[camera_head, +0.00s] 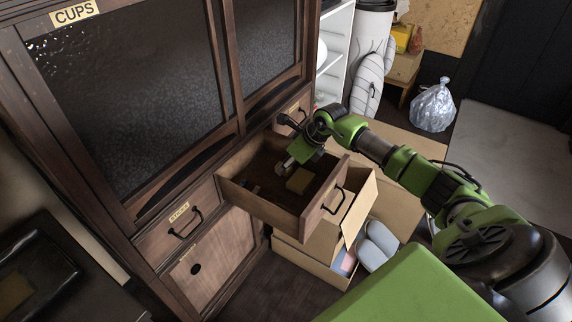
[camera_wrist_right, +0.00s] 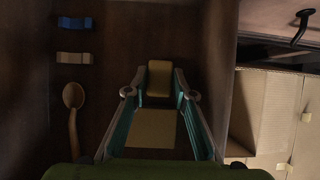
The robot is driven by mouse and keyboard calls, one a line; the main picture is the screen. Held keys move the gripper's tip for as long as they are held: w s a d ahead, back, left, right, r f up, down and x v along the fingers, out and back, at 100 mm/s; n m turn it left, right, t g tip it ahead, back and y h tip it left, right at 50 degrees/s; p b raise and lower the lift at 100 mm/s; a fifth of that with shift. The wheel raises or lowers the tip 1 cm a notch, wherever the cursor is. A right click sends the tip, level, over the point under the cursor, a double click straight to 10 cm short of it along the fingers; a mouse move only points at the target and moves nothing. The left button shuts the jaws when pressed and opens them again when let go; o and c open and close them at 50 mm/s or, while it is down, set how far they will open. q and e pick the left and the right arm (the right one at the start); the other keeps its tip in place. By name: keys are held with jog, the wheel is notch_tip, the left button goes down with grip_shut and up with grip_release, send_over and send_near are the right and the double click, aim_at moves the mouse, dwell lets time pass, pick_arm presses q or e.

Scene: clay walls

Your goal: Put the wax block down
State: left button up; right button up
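My right gripper (camera_wrist_right: 159,76) reaches down into the open drawer (camera_head: 322,203); in the head view the gripper (camera_head: 286,165) shows over the drawer's inside. In the right wrist view its two fingers close on the sides of a small yellowish block, the wax block (camera_wrist_right: 159,80). A flat tan square piece (camera_wrist_right: 150,128) shows lower between the fingers, apart from them. The head view shows one tan block (camera_head: 298,181) by the gripper; I cannot tell which of the two it is. My left gripper is not in view.
A blue piece (camera_wrist_right: 74,23), a light tan piece (camera_wrist_right: 74,58) and a wooden spoon (camera_wrist_right: 73,97) lie along one side of the drawer. Drawer walls surround my gripper. A cardboard box (camera_head: 306,262) with slippers (camera_head: 378,245) stands below. The cabinet (camera_head: 140,100) rises behind.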

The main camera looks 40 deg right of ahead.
jog(key=shift+o, duration=1.3)
jog(key=shift+s+d+r, duration=0.1)
jog(key=shift+r, duration=0.25)
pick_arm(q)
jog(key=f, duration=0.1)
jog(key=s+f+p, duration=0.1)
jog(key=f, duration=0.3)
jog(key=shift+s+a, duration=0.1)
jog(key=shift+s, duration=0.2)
pick_arm(e)
jog(key=v, duration=1.1)
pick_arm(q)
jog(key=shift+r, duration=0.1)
pick_arm(e)
jog(key=shift+s+r, duration=0.1)
jog(key=shift+r, duration=0.05)
